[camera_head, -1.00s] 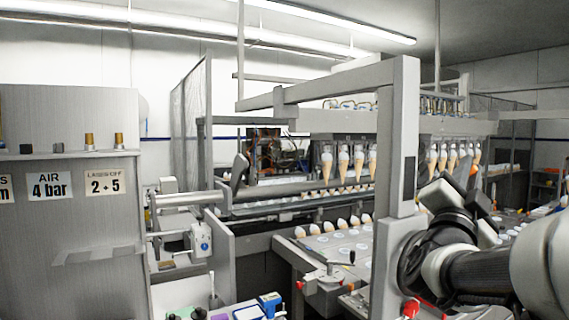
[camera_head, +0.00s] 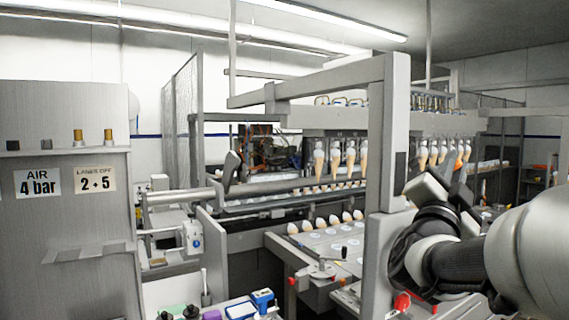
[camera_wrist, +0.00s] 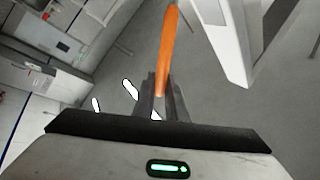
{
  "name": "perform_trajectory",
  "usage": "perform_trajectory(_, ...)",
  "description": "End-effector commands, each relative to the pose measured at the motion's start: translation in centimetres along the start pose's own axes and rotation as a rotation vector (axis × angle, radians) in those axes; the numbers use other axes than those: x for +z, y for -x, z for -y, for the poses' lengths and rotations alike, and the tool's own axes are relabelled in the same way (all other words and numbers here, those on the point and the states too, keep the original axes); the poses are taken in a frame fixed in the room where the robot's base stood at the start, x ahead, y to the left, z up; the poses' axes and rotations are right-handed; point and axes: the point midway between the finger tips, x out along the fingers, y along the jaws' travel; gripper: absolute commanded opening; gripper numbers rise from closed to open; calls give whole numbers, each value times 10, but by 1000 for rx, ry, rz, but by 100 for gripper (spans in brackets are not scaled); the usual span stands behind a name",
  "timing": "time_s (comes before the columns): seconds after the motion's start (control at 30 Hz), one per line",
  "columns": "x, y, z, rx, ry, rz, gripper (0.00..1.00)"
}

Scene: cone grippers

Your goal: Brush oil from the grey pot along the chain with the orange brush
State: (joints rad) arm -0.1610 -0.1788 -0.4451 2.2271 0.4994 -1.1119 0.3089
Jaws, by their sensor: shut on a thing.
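The orange brush (camera_wrist: 168,45) is in my gripper (camera_wrist: 161,88) in the wrist view. The brush and fingertips cannot be made out clearly there. I cannot pick out the grey pot or the chain in either view.
A grey upright post (camera_head: 386,150) stands close beside my arm. Behind it, cones (camera_head: 335,160) hang in a row over a machine bed. A grey panel (camera_head: 60,220) with labels fills the left. Small coloured items, including a blue one (camera_head: 263,299), sit at the bottom.

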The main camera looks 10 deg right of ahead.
Motion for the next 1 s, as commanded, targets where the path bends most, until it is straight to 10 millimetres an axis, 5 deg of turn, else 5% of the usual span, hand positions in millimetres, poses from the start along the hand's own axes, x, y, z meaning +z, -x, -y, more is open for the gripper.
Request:
perform_trajectory(0.47, 6, -3, 4, 1, 0, 0, 0)
perform_trajectory(1.0, -12, -16, 24, 1, 0, 0, 0)
